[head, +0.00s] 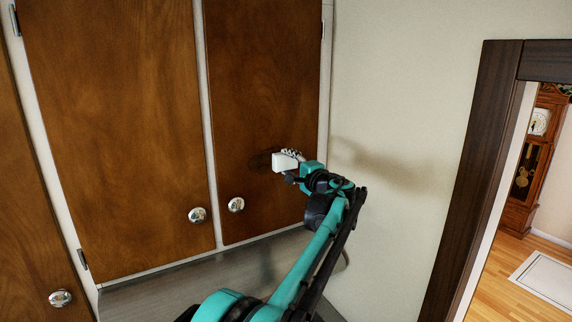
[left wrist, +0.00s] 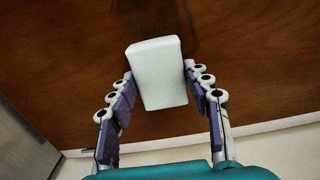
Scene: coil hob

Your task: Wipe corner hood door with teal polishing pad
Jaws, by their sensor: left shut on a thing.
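The corner hood door (head: 262,80) is the narrow brown wooden door at the right of the cabinet row, with a round metal knob (head: 236,205) low on its left. A dark patch, stain or shadow, shows on the door just left of the pad. My left gripper (head: 290,160) is shut on a pale white block-shaped pad (head: 284,163), which looks white rather than teal. The pad is in front of the door's lower right part; I cannot tell whether it touches. In the left wrist view both fingers grip the pad (left wrist: 157,72) at its sides, with brown wood behind. My right gripper is not in view.
A wider wooden door (head: 110,120) is to the left, with its own knob (head: 198,215). A grey metal hood surface (head: 180,285) lies below the doors. A bare pale wall (head: 410,120) and a dark-framed doorway (head: 480,150) are to the right.

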